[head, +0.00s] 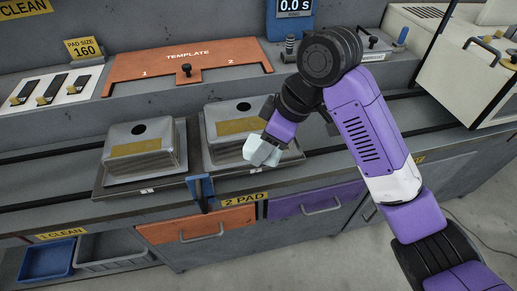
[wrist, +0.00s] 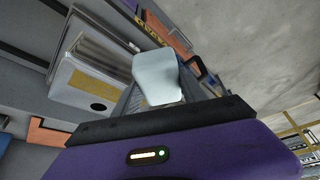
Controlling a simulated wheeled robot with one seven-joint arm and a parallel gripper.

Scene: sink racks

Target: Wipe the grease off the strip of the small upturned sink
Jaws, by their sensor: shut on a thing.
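Two grey metal sinks lie upturned on the counter, each with a dark round hole and a yellow-brown strip. The left sink (head: 180,152) looks the smaller, and its strip (head: 136,147) is uncovered. The right sink (head: 212,120) has its strip (head: 215,126) in view at the left. My gripper (head: 268,138) is shut on a pale pad (head: 262,151) over the right part of the right sink. Contact there cannot be told. In the wrist view the pad (wrist: 158,76) hides the fingertips, and one sink (wrist: 68,76) with its strip (wrist: 97,84) shows to its left.
An orange template board (head: 190,64) with a black knob stands on the ledge behind. A blue clamp-like part (head: 200,187) is at the counter's front edge between the sinks. Orange (head: 200,224) and purple (head: 310,201) drawers are below. Blue and grey bins stand at lower left.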

